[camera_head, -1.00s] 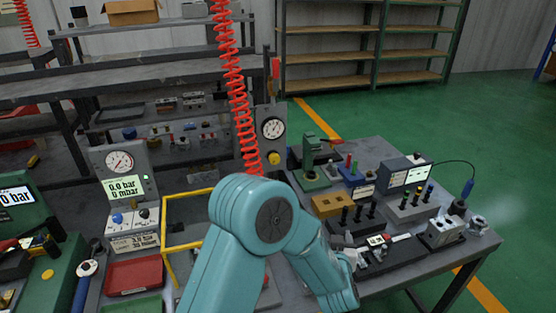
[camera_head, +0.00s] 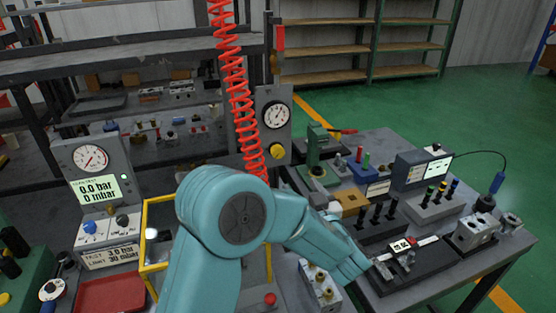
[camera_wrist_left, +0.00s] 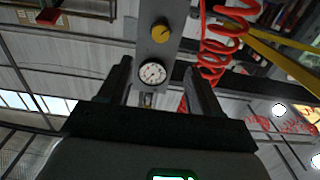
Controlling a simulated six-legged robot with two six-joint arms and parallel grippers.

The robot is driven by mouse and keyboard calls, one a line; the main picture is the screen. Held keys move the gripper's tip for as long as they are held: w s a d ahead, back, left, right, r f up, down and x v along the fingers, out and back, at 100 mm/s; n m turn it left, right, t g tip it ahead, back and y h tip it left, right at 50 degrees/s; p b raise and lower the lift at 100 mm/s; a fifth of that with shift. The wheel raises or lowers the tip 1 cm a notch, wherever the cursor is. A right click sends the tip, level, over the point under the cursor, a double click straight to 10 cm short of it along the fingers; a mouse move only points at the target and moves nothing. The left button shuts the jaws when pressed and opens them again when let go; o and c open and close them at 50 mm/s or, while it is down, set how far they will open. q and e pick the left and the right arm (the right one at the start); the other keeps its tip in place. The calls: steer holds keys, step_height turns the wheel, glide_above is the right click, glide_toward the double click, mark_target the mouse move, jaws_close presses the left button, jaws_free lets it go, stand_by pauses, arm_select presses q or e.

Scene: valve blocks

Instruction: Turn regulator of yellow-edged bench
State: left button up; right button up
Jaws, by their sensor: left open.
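The yellow-edged bench shows a yellow frame (camera_head: 150,268) at lower centre, partly hidden by my arm. Behind it stands a grey panel with a round gauge (camera_head: 277,115) and a yellow knob (camera_head: 277,151) below it. To the left, a grey console (camera_head: 90,158) has another gauge, a display reading 0.0 bar and a blue knob (camera_head: 90,228). My left gripper (camera_wrist_left: 157,66) is open and empty in the wrist view. The gauge shows between its fingers, with the yellow knob (camera_wrist_left: 160,32) above; both look apart from the fingers. My teal arm hides the gripper in the head view.
A red coiled hose (camera_head: 236,90) hangs beside the gauge panel. A red tray (camera_head: 108,294) lies at lower left. The right-hand bench holds a green press (camera_head: 316,165), a display box (camera_head: 422,168) and several fittings. Green floor lies clear behind it.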

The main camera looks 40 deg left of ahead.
mark_target(279, 154)
arm_select(q)
steer(key=p+x, duration=0.3)
steer(key=x, duration=1.2)
steer(key=shift+w+a, duration=0.2)
steer(key=shift+a, duration=0.4)
steer(key=shift+w, duration=0.1)
steer(key=shift+c, duration=0.3)
steer(key=c, duration=1)
